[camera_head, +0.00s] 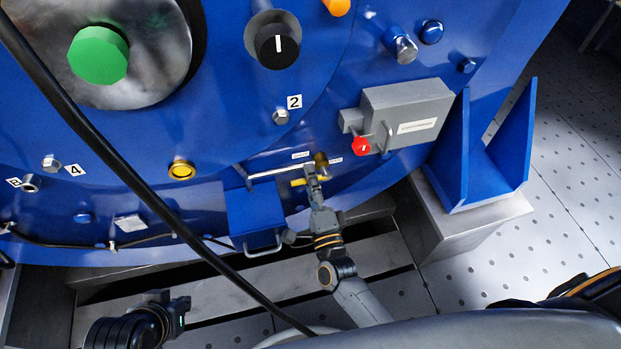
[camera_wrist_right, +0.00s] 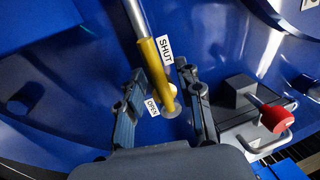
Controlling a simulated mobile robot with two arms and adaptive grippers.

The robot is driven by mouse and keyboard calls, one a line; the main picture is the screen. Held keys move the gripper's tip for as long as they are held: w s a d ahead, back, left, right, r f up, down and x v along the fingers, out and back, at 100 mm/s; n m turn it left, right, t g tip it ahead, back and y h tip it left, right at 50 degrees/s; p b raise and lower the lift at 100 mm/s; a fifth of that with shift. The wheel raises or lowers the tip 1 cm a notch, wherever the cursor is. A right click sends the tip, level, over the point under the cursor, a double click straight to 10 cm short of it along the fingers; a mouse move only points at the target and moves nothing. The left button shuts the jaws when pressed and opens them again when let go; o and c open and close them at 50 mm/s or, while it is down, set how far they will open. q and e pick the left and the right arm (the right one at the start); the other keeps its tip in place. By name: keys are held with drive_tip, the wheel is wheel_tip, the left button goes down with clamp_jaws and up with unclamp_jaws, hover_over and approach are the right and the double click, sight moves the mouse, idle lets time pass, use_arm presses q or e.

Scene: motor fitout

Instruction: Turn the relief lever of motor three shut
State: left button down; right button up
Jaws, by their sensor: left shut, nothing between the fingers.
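The relief lever is a bar with a yellow part (camera_wrist_right: 160,75) and a grey rod above it in the right wrist view; its yellow part also shows in the head view (camera_head: 298,182). The SHUT label (camera_wrist_right: 165,50) is beside the yellow part and the OPEN label (camera_wrist_right: 152,107) near its lower end. My right gripper (camera_head: 312,172) is at the lever. In the wrist view its fingers (camera_wrist_right: 163,95) stand apart on either side of the yellow part, with visible gaps. My left gripper (camera_head: 178,304) is shut and empty, low at the left, away from the lever.
A grey box (camera_head: 408,114) with a red knob (camera_head: 361,146) sits right of the lever. A blue box (camera_head: 255,215) with a handle is to its left. A black cable (camera_head: 140,190) crosses in front of the blue motor housing. Slatted steps lie below.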

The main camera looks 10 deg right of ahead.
drive_tip(key=shift+s, duration=0.1)
drive_tip(key=s+f, duration=0.2)
drive_tip(key=s, duration=0.9)
drive_tip(key=shift+s+d+f, duration=0.15)
drive_tip(key=shift+s+d, duration=0.05)
drive_tip(key=shift+s, duration=0.1)
